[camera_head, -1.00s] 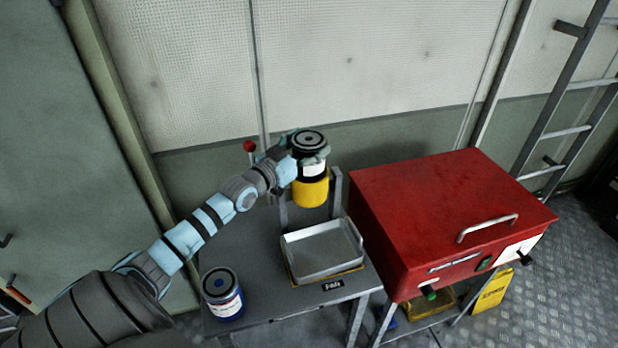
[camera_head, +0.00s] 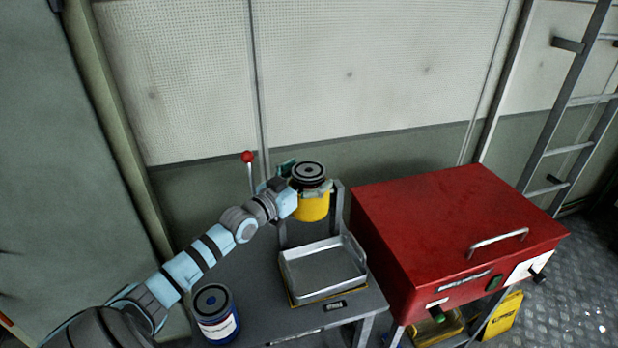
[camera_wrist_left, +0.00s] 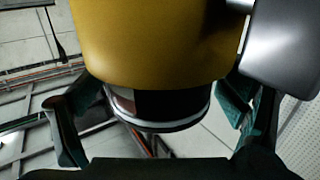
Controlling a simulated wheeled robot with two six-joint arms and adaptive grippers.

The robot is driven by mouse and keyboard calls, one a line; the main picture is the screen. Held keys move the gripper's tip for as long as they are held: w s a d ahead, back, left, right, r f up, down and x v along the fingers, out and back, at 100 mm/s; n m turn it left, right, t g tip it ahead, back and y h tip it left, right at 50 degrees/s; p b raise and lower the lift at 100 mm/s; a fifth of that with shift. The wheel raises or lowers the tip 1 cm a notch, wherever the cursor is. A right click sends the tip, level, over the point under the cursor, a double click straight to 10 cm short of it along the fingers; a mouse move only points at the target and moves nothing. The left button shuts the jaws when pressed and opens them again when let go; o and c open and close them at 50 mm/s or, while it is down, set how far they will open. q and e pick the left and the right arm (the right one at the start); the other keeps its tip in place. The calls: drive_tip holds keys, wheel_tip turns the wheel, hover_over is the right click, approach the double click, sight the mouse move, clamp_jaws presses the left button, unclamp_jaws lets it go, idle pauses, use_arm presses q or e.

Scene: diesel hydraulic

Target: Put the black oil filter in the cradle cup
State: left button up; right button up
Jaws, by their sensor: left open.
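The black oil filter (camera_head: 308,172) stands upright in the yellow cradle cup (camera_head: 312,207), with its black top and upper part above the rim. The cup is held at the back of the grey bench. My left gripper (camera_head: 310,188) is open around the filter just above the cup. In the left wrist view, the cup (camera_wrist_left: 160,40) covers much of the filter (camera_wrist_left: 158,104), and the open fingers (camera_wrist_left: 160,108) stand apart on either side of it. My right gripper is out of view.
A blue canister (camera_head: 215,314) stands at the bench's front left. A shallow metal tray (camera_head: 325,294) lies in front of the cup. A red-knobbed lever (camera_head: 248,157) rises behind my wrist. A red cabinet (camera_head: 445,225) stands close on the right.

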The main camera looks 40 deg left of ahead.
sight(298, 180)
use_arm(q)
drive_tip(key=shift+s+r+p, duration=0.1)
drive_tip(key=shift+s+p, duration=0.05)
drive_tip(key=shift+p, duration=0.25)
drive_tip(key=s+p, duration=0.2)
drive_tip(key=p, duration=0.1)
drive_tip(key=s+p, duration=0.2)
drive_tip(key=s+r+p, duration=0.1)
drive_tip(key=s+p, duration=0.1)
drive_tip(key=p, duration=0.1)
drive_tip(key=shift+s+p, duration=0.15)
drive_tip(key=shift+p, duration=0.15)
drive_tip(key=shift+s+a+f+p, duration=0.1)
drive_tip(key=shift+s+p, duration=0.8)
drive_tip(key=shift+s, duration=0.3)
drive_tip(key=s, duration=0.1)
drive_tip(key=s+f, duration=0.1)
drive_tip(key=s, duration=0.1)
